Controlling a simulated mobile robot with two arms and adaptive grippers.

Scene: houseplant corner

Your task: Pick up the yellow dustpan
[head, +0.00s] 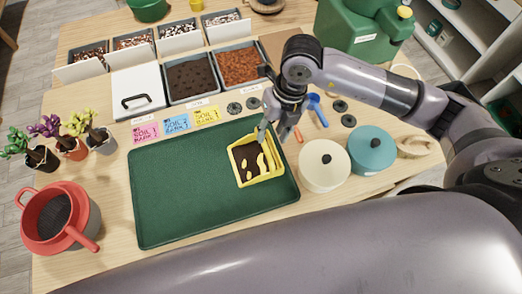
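The yellow dustpan (277,172) lies on the right part of the green tray (190,190). Dark soil and several pale yellow shapes show inside it. My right gripper (272,132) points down at the dustpan's far edge, with its fingers apart. One fingertip is at or just above the rim; I cannot tell whether it touches. The gripper hides part of that far edge and any handle there. My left gripper is not in view.
Cream (324,172) and teal (371,155) lidded pots stand right of the tray. Soil bins (192,80) line the back. A blue scoop (317,108) lies near the gripper. The tray's left side is clear.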

